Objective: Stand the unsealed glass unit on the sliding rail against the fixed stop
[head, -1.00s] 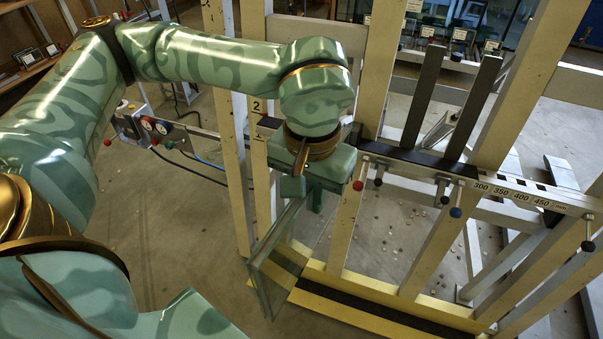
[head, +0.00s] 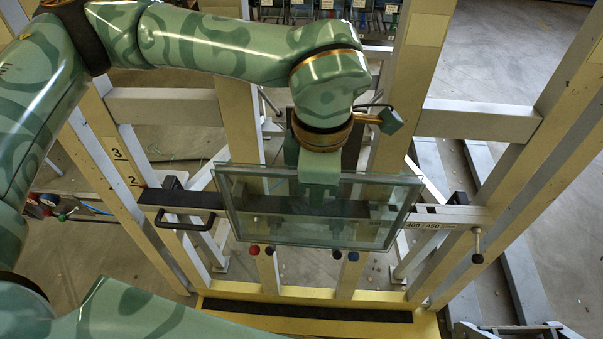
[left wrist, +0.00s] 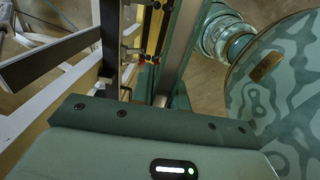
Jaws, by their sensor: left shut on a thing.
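The glass unit (head: 365,228) is a clear double pane with greenish edges, hanging across the middle of the head view. My left gripper (head: 318,192) is shut on its upper middle; the fingertips are partly lost behind glass and reflections. The sliding rail (head: 450,216) is a grey horizontal bar with a 400–450 scale at its right end. The pane overlaps its middle, and I cannot tell whether they touch. I cannot pick out the fixed stop for certain. In the left wrist view my gripper body fills the bottom. My right gripper is not in view.
A dark bar with a black handle (head: 186,224) lies left of the pane. Red and blue knobs show below it. Cream frame posts (head: 412,75) stand behind, and a yellow base with a black strip (head: 308,311) runs below. Open floor lies beyond the frame.

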